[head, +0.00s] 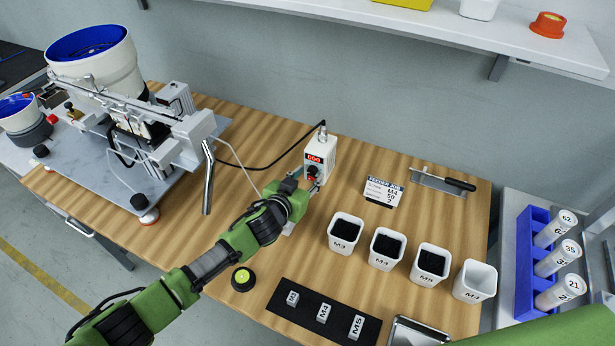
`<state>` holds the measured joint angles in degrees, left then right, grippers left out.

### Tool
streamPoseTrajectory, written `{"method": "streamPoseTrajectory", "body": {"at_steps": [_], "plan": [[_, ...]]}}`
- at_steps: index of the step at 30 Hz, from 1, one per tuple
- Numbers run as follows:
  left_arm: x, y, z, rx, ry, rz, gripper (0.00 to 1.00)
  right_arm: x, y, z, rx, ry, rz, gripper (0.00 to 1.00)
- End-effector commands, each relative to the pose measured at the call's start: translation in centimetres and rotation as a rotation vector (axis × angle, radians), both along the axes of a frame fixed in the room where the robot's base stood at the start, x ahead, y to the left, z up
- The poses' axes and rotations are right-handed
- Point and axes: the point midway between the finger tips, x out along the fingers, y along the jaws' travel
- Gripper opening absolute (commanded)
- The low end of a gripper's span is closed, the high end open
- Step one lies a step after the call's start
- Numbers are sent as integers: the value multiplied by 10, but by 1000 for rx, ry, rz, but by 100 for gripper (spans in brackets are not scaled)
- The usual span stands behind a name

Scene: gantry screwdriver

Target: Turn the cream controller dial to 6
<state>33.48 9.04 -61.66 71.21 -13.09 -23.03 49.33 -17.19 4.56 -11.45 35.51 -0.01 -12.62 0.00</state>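The cream controller (326,152) stands upright on the wooden table near the wall, with a lit red display (314,159) on its front. Its red and dark dial (312,173) is below the display and partly hidden by my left gripper. My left gripper (308,181) reaches in from the lower left, with its fingertips right at the dial. The fingers look apart, around or just in front of the dial; I cannot tell whether they touch it. The dial's scale and setting are too small to read. My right gripper is out of view.
A card (383,191) reading "FEEDER JOB M4" stands right of the controller. Several white cups (345,233) stand in front of it. A feeder machine (100,75) fills the left side. A dark cable (265,167) runs behind.

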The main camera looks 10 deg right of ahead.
Motion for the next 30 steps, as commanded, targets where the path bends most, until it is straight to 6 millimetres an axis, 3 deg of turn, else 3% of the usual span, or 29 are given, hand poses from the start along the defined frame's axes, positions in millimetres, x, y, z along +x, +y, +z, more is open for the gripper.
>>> {"method": "streamPoseTrajectory", "body": {"at_steps": [8, 12, 23, 30], "plan": [[0, -1, 0, 1, -1, 0, 33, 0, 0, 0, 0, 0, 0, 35], [0, 0, 0, 1, -1, 0, 0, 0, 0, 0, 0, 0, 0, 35], [0, -1, 0, 28, -20, 0, 0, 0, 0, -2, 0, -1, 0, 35], [-1, -3, -2, 136, -93, 1, 0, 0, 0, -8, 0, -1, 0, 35]]}}
